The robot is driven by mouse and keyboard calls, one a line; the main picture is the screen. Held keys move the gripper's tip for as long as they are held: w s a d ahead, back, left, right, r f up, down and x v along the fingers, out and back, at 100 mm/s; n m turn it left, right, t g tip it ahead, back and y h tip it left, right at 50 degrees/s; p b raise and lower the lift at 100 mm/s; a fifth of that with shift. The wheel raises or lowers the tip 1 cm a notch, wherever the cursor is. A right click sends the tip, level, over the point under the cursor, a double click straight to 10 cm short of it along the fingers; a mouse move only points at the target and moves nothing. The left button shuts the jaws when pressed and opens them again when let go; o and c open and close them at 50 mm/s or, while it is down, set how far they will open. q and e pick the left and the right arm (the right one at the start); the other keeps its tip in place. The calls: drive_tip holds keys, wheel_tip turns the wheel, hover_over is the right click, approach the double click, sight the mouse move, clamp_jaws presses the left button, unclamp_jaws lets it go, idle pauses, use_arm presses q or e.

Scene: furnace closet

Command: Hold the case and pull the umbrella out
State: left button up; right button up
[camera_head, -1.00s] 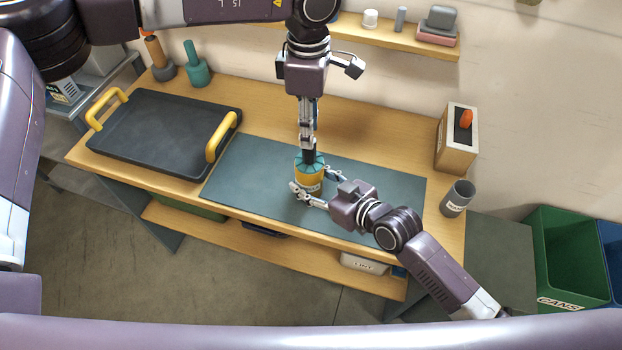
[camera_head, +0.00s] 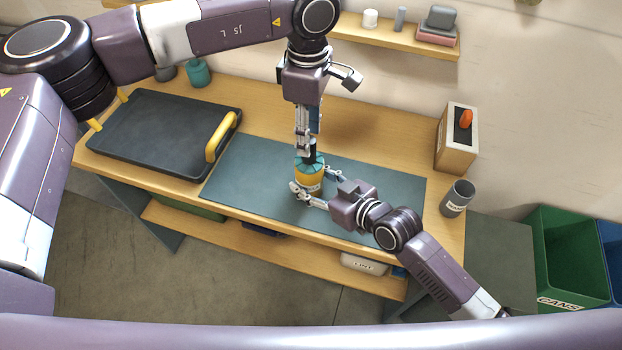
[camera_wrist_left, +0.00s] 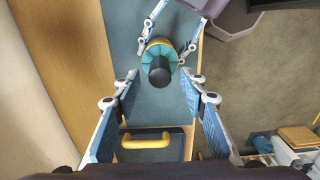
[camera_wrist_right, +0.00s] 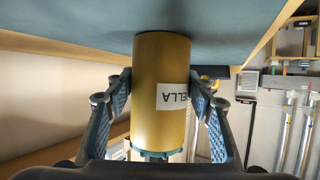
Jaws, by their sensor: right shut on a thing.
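The yellow cylindrical case (camera_head: 309,181) stands upright on the grey-green mat; its label, partly readable as "ELLA", shows in the right wrist view (camera_wrist_right: 160,100). The teal umbrella (camera_wrist_left: 176,55) sits in the case, with its dark handle (camera_wrist_left: 159,73) sticking up from the top. My right gripper (camera_head: 312,188) is shut around the case from the front right, one finger on each side. My left gripper (camera_head: 304,150) points down from above, close to the handle. In the left wrist view its fingers (camera_wrist_left: 160,95) are apart, and the handle shows beyond them near the middle, not clasped.
A black tray with yellow handles (camera_head: 150,132) lies on the bench at left, with a teal bottle-like object (camera_head: 198,73) behind it. A wooden box (camera_head: 455,140) and a grey cup (camera_head: 457,198) stand at right. A shelf (camera_head: 385,35) runs above the bench.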

use_arm(q)
drive_tip(key=shift+f, duration=1.35)
clamp_jaws()
drive_tip(key=shift+r, duration=0.1)
drive_tip(key=shift+r, duration=4.8)
drive_tip(key=shift+r, duration=0.15)
wheel_tip(320, 180, up, 5)
drive_tip(key=shift+f, duration=0.15)
